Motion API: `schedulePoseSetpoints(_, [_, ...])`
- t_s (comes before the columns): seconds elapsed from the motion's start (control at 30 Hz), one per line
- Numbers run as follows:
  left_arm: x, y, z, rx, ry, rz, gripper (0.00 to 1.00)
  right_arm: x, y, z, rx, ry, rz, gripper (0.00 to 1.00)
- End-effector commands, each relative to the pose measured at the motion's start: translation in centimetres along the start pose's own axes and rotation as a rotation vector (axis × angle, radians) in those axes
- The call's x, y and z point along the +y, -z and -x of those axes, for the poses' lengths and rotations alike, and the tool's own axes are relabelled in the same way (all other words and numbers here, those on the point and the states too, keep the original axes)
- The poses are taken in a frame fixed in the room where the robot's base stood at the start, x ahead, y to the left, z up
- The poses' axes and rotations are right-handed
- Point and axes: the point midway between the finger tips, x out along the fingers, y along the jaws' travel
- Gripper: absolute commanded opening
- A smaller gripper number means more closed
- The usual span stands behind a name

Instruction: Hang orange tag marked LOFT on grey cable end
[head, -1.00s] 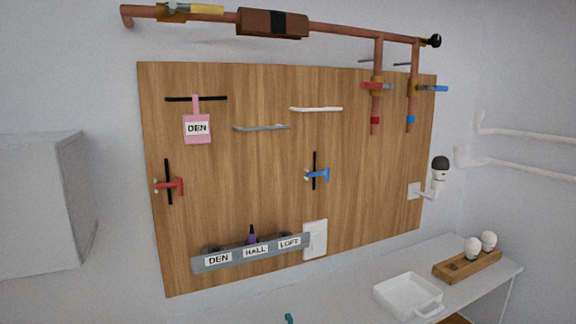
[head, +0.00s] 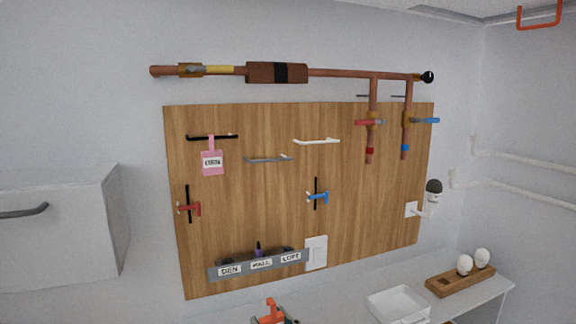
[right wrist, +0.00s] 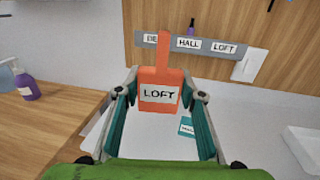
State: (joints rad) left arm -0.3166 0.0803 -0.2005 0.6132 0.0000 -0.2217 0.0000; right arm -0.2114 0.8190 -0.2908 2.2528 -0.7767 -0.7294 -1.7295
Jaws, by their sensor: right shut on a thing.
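The orange tag marked LOFT (right wrist: 158,76) is upright between the fingers of my right gripper (right wrist: 160,92), which is shut on it. In the head view the tag (head: 270,310) and my right gripper (head: 273,319) show at the bottom edge, below the board and partly cut off. The grey cable end (head: 268,159) sticks out from the upper middle of the wooden board, bare, between a black one (head: 225,137) and a white one (head: 316,141). The tag is well below it and apart from it. My left gripper is not in view.
A pink tag (head: 212,163) hangs on the black end. A grey labelled strip (head: 230,271) runs along the board's bottom. Copper pipes (head: 340,73) cross above. A teal tag (right wrist: 186,126) lies below my right gripper. A grey cabinet (head: 60,220) stands at left.

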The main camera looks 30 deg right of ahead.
Motion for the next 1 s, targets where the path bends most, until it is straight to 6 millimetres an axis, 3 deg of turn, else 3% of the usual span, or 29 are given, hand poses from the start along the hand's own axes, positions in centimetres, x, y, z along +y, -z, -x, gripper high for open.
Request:
schedulePoseSetpoints(0.03, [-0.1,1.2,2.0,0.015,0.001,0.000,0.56,-1.3,-3.9,-1.7,-0.013,0.013,0.006,0.15])
schedulePoseSetpoints(0.2, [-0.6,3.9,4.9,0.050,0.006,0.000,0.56,-5.3,-12.1,-5.9,-0.012,0.055,0.006,0.15])
schedulePoseSetpoints(0.4, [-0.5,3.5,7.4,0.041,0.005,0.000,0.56,-8.9,-20.8,-8.6,-0.008,0.089,0.004,0.15])
schedulePoseSetpoints(0.5, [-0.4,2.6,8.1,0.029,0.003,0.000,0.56,-10.0,-23.6,-9.2,-0.004,0.098,0.002,0.15])
schedulePoseSetpoints(0.7, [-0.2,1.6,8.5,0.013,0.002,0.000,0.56,-10.9,-26.0,-9.5,0.002,0.104,-0.001,0.15])
schedulePoseSetpoints(1.0, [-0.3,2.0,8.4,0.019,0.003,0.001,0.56,-11.0,-26.0,-9.5,0.003,0.104,-0.002,0.15])
